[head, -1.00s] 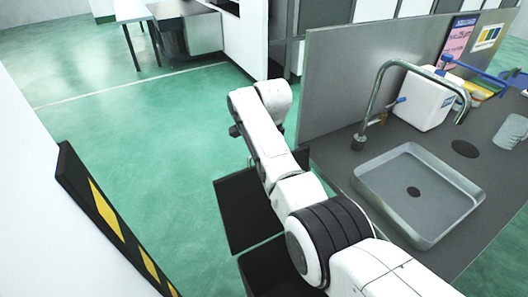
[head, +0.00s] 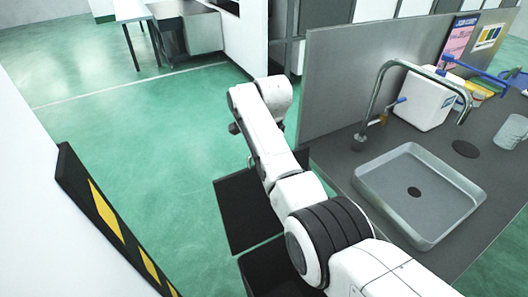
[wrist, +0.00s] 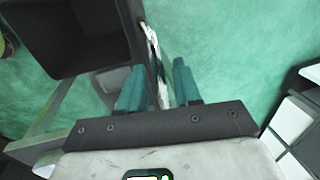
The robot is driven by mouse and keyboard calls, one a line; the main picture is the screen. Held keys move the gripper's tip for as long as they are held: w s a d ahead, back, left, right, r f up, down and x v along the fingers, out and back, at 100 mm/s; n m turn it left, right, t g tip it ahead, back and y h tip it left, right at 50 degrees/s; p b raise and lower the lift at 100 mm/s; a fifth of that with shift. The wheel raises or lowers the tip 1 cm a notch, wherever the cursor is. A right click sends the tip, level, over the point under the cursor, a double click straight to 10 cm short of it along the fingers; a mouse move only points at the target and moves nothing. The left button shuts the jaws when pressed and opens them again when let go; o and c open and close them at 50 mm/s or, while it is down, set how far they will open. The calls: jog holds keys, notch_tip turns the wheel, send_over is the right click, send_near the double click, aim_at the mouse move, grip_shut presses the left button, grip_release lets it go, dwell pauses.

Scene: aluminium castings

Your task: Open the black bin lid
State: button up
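The black bin (head: 262,272) stands on the floor below my arm in the head view, partly hidden by it. A flat black panel (head: 240,215), which looks like its lid, lies beyond the box with a narrow gap showing between them. In the wrist view a dark, hollow bin shape (wrist: 70,40) fills the upper left. My gripper (wrist: 158,72) has its two teal fingers apart. A thin pale-and-dark edge (wrist: 153,45) runs between or just beyond the fingertips; I cannot tell whether they touch it. My arm hides the gripper in the head view.
A black-and-yellow striped board (head: 108,215) is at the left. Green floor (head: 140,140) lies clear between them.

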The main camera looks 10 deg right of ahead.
notch_tip(320, 180, up, 10)
jog(key=s+b, duration=0.1)
jog(key=shift+s+d+f, duration=0.15)
jog(key=shift+s+d, duration=0.2)
jog(key=shift+s, duration=0.05)
jog(key=s+d+f+n, duration=0.3)
jog(key=s+d+f, duration=0.3)
jog(key=s+f, duration=0.45)
jog(key=s+d+f+n, duration=0.4)
jog(key=s+d+f, duration=0.2)
jog(key=s+f, duration=0.45)
jog(key=s+d+f+n, duration=0.1)
jog(key=s+n, duration=0.1)
jog(key=s, duration=0.7)
jog(key=s+d+f+n, duration=0.1)
jog(key=s+f+n, duration=0.1)
jog(key=s, duration=0.7)
jog(key=s+d+f+n+g, duration=0.1)
jog(key=s+n, duration=0.1)
jog(key=s, duration=0.7)
jog(key=shift+s+d+f+n+h, duration=0.15)
jog(key=shift+d+n+h, duration=0.15)
jog(key=shift+n+h, duration=0.1)
